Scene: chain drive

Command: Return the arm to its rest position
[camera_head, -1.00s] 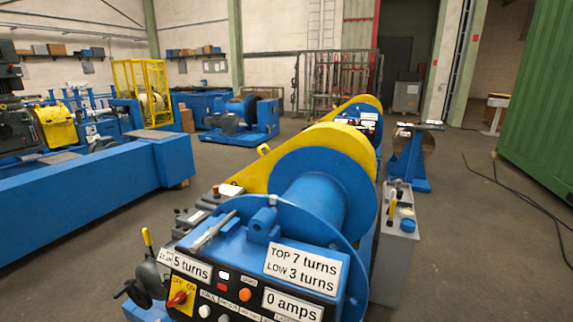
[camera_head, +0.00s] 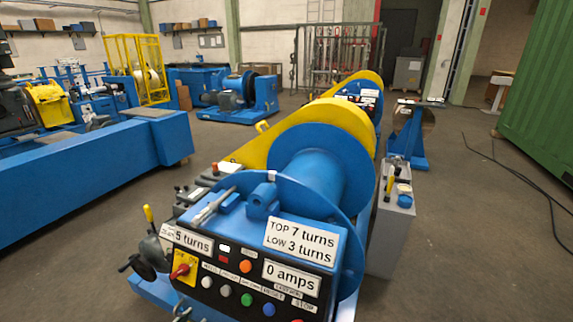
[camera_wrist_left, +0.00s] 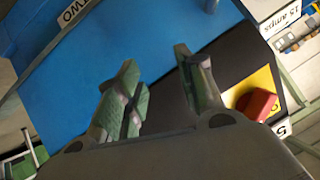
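My left gripper (camera_wrist_left: 156,60) shows in the left wrist view, with its two greenish fingers apart and nothing between them. Behind the fingers are a blue surface (camera_wrist_left: 130,40) and a black panel. A red rotary switch (camera_wrist_left: 257,104) on a yellow plate is to the right of the fingers. I cannot tell how far the fingers are from the panel. Neither arm can be made out in the head view, and my right gripper is out of sight.
The blue winch console (camera_head: 250,260) with its buttons and "0 amps" display (camera_head: 291,277) stands in front. Behind it are a blue drum (camera_head: 318,175) and yellow guard (camera_head: 320,115). A grey lever box (camera_head: 392,225) stands right. Open floor (camera_head: 470,230) lies beyond it, with a cable.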

